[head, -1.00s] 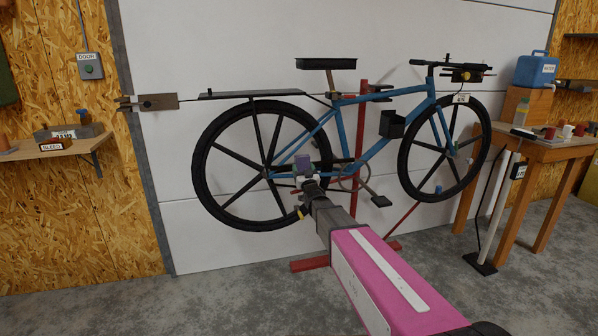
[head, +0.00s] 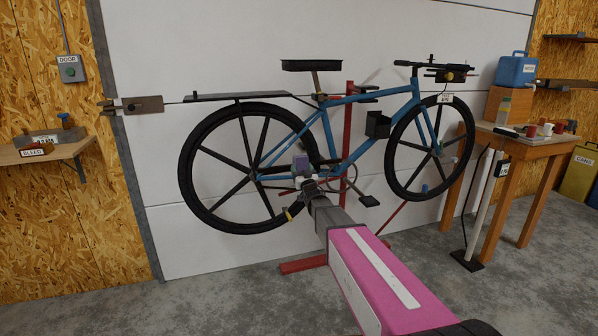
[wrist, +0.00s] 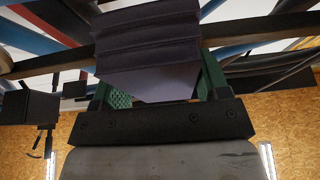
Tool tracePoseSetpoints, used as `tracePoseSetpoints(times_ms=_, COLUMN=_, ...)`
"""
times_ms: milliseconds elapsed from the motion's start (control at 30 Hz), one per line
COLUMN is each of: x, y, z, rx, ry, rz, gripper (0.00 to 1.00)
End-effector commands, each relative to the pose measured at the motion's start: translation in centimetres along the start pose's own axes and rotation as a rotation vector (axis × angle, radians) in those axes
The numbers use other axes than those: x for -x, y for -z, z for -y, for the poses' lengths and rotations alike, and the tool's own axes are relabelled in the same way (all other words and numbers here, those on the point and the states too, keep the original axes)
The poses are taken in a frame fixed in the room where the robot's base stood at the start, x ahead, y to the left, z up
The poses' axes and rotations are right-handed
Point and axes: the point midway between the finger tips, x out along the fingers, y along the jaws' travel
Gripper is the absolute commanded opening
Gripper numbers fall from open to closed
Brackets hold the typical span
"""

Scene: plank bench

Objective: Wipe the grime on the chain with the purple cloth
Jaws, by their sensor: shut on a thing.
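The purple cloth (head: 301,163) is a small folded block at my gripper's tip. In the wrist view the cloth (wrist: 150,45) looks dark purple and pleated, between the green fingers. My gripper (head: 304,174) is shut on it. The blue bicycle (head: 345,100) hangs side-on at a red stand. Cloth and gripper are in front of its drive side, between rear hub and crank. The chain (head: 328,163) runs there as a thin dark line, partly hidden by the cloth and gripper. I cannot make out grime or tell whether the cloth touches the chain.
The rear wheel (head: 186,165) is left of my gripper, and a pedal (head: 369,201) is close on its right. The red stand (head: 350,100) rises behind. A wooden bench (head: 540,148) stands at the right, a small shelf (head: 40,155) at the left. The floor in front is open.

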Motion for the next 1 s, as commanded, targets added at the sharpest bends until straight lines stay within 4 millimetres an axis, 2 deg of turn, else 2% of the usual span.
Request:
tracePoseSetpoints(times_ms=300, x=-0.2, y=-0.1, z=-2.5, rx=-0.001, ry=-0.002, rz=-0.001, gripper=0.43)
tracePoseSetpoints(times_ms=567, x=-0.3, y=-0.2, z=-3.3, rx=0.000, ry=-0.001, rz=0.001, gripper=0.43)
tracePoseSetpoints(times_ms=1000, x=-0.2, y=-0.1, z=-6.3, rx=-0.001, ry=-0.002, rz=0.002, gripper=0.43)
